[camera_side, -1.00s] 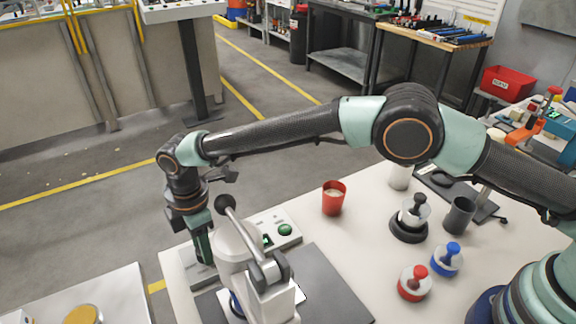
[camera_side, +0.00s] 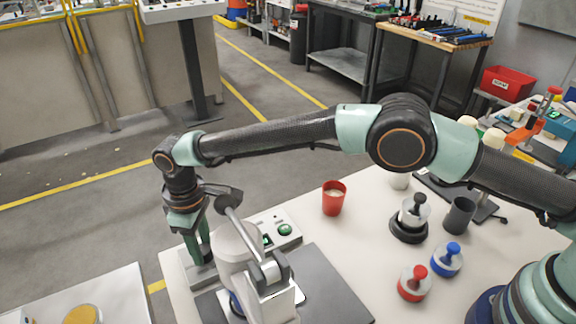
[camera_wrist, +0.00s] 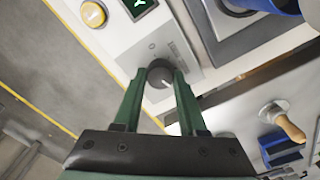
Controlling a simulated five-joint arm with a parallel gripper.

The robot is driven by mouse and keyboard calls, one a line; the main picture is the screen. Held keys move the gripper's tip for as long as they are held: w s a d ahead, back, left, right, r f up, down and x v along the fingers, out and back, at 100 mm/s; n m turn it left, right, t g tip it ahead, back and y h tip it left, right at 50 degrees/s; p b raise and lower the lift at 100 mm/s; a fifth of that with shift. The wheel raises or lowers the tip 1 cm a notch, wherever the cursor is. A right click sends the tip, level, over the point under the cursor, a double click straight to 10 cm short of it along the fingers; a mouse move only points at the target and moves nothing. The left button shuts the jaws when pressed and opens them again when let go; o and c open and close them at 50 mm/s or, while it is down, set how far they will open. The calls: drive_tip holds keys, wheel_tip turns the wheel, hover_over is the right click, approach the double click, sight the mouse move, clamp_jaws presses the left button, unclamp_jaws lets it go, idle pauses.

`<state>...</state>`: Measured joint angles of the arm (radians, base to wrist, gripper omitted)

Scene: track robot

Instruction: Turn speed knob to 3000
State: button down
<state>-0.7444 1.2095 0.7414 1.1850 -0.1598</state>
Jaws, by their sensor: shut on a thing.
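In the wrist view a dark round knob (camera_wrist: 160,78) with a light pointer mark sits on a pale control panel (camera_wrist: 120,35). My gripper (camera_wrist: 160,70) has its two green fingers on either side of the knob, shut on it. Scale marks beside the knob are too small to read. In the side view my gripper (camera_side: 201,258) points down at the left end of the panel (camera_side: 262,226); the knob is hidden there.
A white lever machine (camera_side: 235,250) stands close to the right of my gripper on a dark mat (camera_side: 335,290). A round amber button (camera_wrist: 93,14) is on the panel. A red cup (camera_side: 333,198), a dark cup (camera_side: 460,215) and red- and blue-topped jars stand further right.

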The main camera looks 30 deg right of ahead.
sight(202, 249)
drive_tip(key=shift+s+a+m, duration=0.1)
drive_tip(key=shift+a+m, duration=0.1)
drive_tip(key=shift+m, duration=0.2)
drive_tip(key=shift+c, duration=2.3)
unclamp_jaws()
drive_tip(key=shift+d, duration=0.1)
wheel_tip(202, 249, up, 12)
drive_tip(key=shift+r, duration=0.1)
